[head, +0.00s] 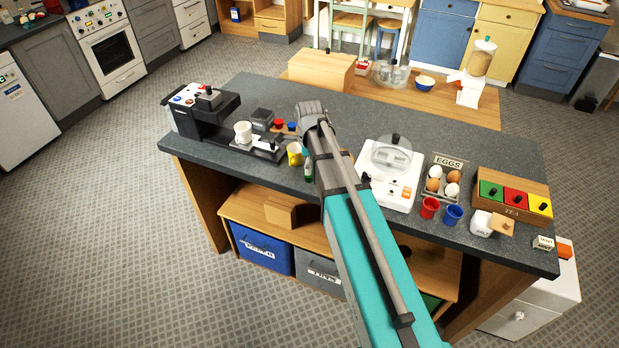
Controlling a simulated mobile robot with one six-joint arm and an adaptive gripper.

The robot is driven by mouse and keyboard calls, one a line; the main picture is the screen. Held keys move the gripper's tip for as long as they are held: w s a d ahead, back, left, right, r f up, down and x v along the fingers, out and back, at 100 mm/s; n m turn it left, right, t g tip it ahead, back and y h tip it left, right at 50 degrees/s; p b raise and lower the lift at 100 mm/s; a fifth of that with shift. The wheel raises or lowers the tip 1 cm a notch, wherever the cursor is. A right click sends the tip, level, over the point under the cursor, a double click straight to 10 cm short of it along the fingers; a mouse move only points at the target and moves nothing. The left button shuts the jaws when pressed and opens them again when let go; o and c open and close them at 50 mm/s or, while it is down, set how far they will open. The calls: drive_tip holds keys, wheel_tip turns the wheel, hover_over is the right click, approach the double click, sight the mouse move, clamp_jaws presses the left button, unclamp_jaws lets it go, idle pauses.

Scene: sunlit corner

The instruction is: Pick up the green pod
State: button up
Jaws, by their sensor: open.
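I cannot make out a green pod for certain. A red pod (279,122) and a blue pod (292,126) sit in a small wooden holder just left of my wrist, on the dark counter. The part of the counter behind my wrist is hidden. My gripper (306,136) is over the counter by the right end of this holder. It is open, its fingers are mostly hidden by my own arm, and I see nothing held.
A coffee machine (205,108) with a white cup (243,132) stands left. A white appliance (391,180), an egg tray (441,187) and a tea box (512,201) stand right.

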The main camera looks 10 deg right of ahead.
sight(309, 177)
drive_tip(key=shift+f+b, duration=2.45)
drive_tip(key=shift+f, duration=0.1)
drive_tip(key=c, duration=0.8)
